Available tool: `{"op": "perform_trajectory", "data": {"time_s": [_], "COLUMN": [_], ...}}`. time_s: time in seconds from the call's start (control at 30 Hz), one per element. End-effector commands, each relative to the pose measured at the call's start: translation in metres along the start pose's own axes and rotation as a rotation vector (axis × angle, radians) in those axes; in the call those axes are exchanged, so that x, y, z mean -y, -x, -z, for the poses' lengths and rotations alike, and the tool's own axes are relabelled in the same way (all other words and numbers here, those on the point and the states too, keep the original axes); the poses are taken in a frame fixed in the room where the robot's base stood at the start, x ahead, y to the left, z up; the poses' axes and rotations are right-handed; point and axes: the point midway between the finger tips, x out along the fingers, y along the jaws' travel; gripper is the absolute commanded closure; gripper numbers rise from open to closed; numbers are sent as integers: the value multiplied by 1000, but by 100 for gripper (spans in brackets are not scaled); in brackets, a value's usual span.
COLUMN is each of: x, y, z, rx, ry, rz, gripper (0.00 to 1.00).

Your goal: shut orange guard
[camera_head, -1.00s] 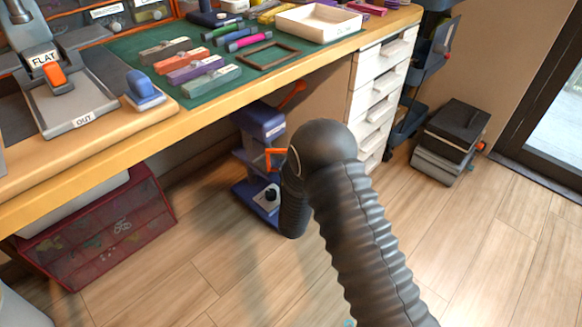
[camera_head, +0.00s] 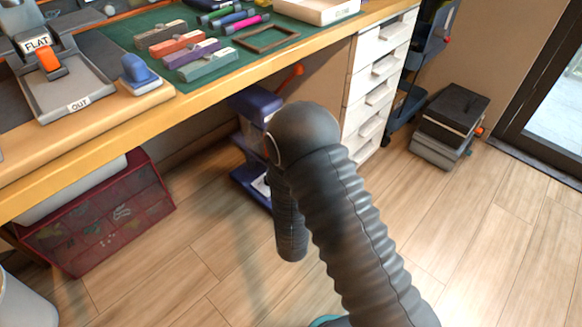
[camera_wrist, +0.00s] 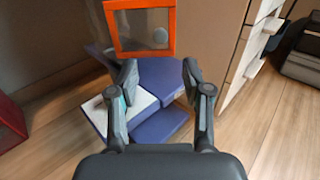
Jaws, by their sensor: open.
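The orange guard (camera_wrist: 147,53) is a square orange frame around a see-through panel, at the top of the wrist view. It stands raised above a blue machine (camera_wrist: 165,78) with a white plate (camera_wrist: 133,112) on its lower part. My gripper (camera_wrist: 159,68) is open and empty, its two fingers spread in front of the blue machine, just below the guard in the picture. In the head view the blue machine (camera_head: 253,103) stands under the workbench, partly hidden by my arm. An orange piece (camera_head: 290,78) sticks up behind it; I cannot tell if it is the guard.
The wooden workbench (camera_head: 130,115) overhangs the blue machine. White drawers (camera_head: 372,85) stand to its right and a dark red bin (camera_head: 110,215) to its left. Dark cases (camera_head: 450,125) sit farther right. The floor at the right is clear.

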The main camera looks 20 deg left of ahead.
Motion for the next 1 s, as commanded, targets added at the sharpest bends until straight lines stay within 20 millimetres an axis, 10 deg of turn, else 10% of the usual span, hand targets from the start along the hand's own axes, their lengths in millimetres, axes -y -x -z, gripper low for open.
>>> {"op": "perform_trajectory", "data": {"time_s": [0.4,0.57,0.8,1.0], "x": [0,9,107,221], "y": [9,6,-5,29], "z": [0,-9,-85,-158], "rx": [1,9,70,126], "ry": [0,-6,-88,-252], "rz": [0,32,372,780], "gripper": [51,88,100,100]}}
